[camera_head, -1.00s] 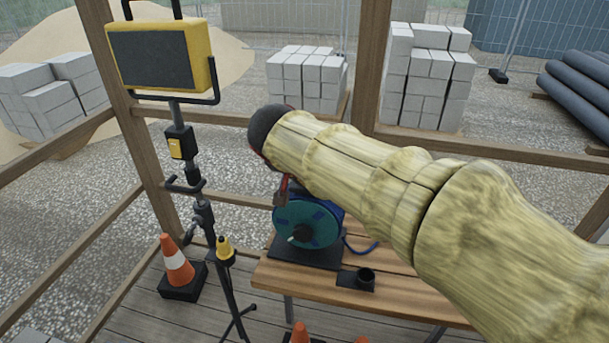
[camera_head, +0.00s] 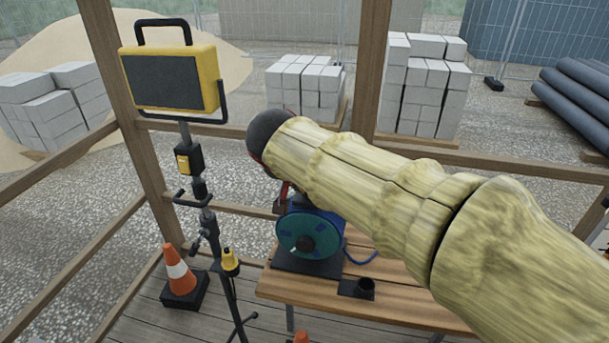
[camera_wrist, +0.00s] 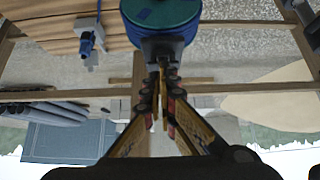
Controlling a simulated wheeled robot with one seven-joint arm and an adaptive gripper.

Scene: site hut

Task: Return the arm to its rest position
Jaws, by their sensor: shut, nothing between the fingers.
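My arm reaches in from the right in the head view, over the wooden bench (camera_head: 390,310).
A yellow work lamp (camera_head: 170,78) on a tripod stands left of the bench. An orange-and-white cone (camera_head: 180,272) is beside it. Timber posts and rails frame the hut; grey blocks (camera_head: 305,82) stand outside.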

